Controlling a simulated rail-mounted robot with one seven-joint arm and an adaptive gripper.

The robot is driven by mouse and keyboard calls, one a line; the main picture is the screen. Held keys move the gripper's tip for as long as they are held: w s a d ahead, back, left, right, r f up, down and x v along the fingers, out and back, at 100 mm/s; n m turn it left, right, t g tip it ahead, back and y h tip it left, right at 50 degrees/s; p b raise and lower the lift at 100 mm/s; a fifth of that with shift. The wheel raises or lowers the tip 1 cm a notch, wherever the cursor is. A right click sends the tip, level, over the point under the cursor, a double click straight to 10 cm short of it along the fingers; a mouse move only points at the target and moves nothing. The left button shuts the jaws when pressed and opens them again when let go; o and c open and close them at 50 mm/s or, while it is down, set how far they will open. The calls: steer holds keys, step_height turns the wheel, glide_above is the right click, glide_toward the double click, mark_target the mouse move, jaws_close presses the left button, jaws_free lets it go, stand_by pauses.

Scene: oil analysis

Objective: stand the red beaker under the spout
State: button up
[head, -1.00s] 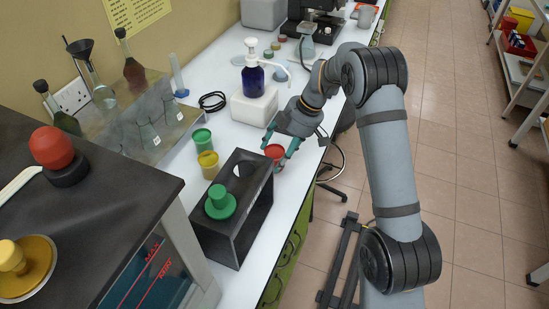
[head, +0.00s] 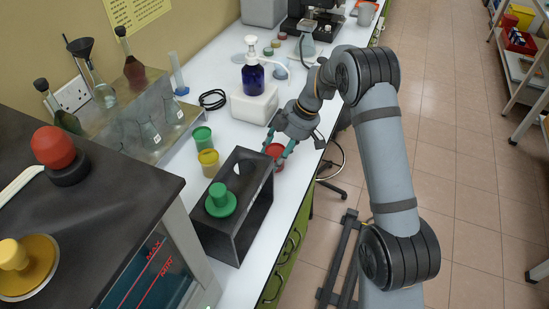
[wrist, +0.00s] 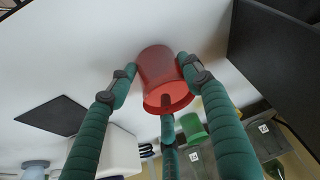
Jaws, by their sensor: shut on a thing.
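The red beaker (head: 275,151) stands on the white bench just right of the black open frame. My gripper (head: 279,147) is around it, with its green fingers shut on its sides. In the wrist view the red beaker (wrist: 160,68) sits between the fingertips (wrist: 157,78), its open rim toward the camera. A third finger shows below the rim. The blue pump bottle (head: 253,78) stands on a white block (head: 254,104) farther back, and its white spout (head: 277,66) reaches out to the right. My arm hides part of the bench near the spout.
The black frame (head: 256,212) with a green knob stands close to the beaker's left. A green beaker (head: 202,138) and a yellow beaker (head: 208,162) stand left of it. The bench's front edge is close on the right. A black square (wrist: 55,115) lies on the bench.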

steer(key=shift+c, duration=1.3)
steer(key=shift+r, duration=0.1)
